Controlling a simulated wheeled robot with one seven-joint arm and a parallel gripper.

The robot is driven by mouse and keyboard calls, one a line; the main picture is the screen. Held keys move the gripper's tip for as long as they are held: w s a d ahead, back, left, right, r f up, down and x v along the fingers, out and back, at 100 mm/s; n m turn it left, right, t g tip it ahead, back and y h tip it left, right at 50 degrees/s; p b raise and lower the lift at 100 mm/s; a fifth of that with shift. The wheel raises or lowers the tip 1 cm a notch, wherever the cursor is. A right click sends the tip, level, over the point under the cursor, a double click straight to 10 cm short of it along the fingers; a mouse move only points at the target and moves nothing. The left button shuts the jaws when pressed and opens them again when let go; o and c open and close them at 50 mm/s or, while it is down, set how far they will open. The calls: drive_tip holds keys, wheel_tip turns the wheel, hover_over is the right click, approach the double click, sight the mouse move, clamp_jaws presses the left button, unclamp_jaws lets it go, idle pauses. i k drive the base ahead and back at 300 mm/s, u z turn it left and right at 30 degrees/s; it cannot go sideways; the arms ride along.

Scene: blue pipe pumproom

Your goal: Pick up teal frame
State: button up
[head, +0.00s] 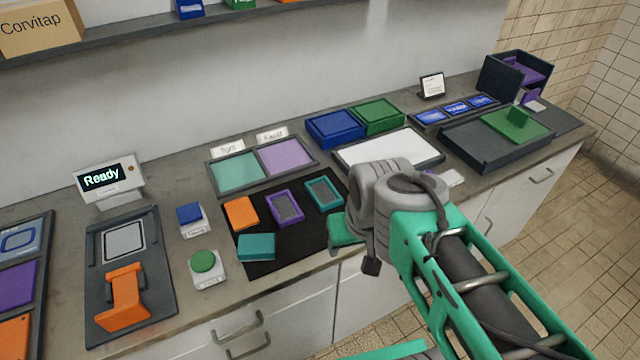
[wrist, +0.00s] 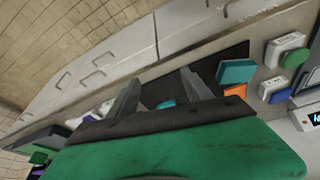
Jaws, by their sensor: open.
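The teal frame (head: 323,192), a flat rectangle with a dark centre, lies at the right of the black mat (head: 262,268) in the head view. In the wrist view a small teal patch (wrist: 165,104) shows between the fingers; it may be the frame, mostly hidden by my gripper's body. My gripper (wrist: 160,86) is open, with its two grey fingers apart and nothing seen held. In the head view its green body (head: 345,230) is over the counter's front edge, in front of the teal frame; its fingers cannot be made out there.
A purple frame (head: 285,207), an orange block (head: 241,212) and a solid teal block (head: 257,247) share the mat. A two-panel tray (head: 213,180) lies behind, and a white-topped tray (head: 388,150) behind right. Green and blue button boxes stand left of the mat.

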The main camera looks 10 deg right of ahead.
sight(323, 192)
drive_tip(key=k, duration=1.3)
drive_tip(key=u, duration=0.25)
drive_tip(key=i, duration=0.85)
drive_tip(key=u, duration=0.8)
